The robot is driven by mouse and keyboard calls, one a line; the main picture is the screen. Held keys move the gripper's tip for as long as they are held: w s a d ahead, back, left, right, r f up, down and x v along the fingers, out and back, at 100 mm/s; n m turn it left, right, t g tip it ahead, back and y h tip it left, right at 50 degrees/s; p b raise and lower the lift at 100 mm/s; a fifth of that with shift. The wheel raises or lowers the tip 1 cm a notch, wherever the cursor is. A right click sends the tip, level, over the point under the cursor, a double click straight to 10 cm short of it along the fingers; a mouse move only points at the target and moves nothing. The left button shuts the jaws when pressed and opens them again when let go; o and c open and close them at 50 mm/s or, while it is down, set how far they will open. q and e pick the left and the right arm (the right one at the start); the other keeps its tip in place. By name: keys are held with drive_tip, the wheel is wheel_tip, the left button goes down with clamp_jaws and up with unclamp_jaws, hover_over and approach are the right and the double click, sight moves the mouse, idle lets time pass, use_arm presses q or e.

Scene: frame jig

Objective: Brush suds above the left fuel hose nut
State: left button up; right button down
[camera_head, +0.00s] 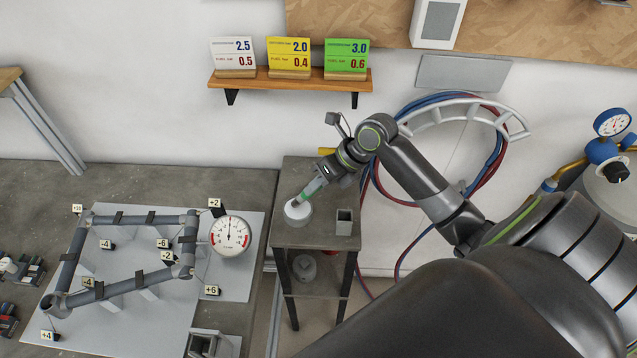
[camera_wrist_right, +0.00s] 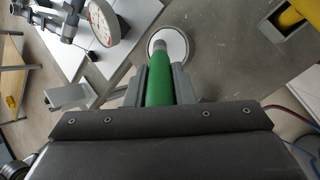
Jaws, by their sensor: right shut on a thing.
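My right gripper (camera_head: 316,183) is shut on a green-handled brush (camera_wrist_right: 159,80) above the small side table. The brush points down, with its tip at a round white pot (camera_head: 298,212); its bristles are hidden or inside the pot. The pot also shows in the right wrist view (camera_wrist_right: 176,43), with white inside that may be suds. A blue regulator with a gauge (camera_head: 612,123) stands at the far right, with a yellow fitting (camera_head: 571,170) beside it. I cannot make out the left fuel hose nut. My left gripper is not in view.
The side table (camera_head: 322,231) also holds a grey square holder (camera_head: 344,222). Blue and red hoses (camera_head: 457,98) hang coiled on the wall behind my right arm. At left, a tube frame (camera_head: 137,219) sits on a jig plate by a dial gauge (camera_head: 230,236). A shelf (camera_head: 290,82) bears three cards.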

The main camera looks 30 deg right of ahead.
drive_tip(key=shift+f+b, duration=0.35)
idle(0.3)
drive_tip(key=shift+s+f+b, duration=0.1)
drive_tip(key=shift+f+b, duration=0.05)
drive_tip(key=shift+b, duration=0.25)
idle(1.6)
wheel_tip(320, 180, up, 2)
drive_tip(key=shift+r+p, duration=0.1)
drive_tip(key=shift+p, duration=0.55)
drive_tip(key=shift+r+p, duration=1.25)
drive_tip(key=shift+r, duration=1.25)
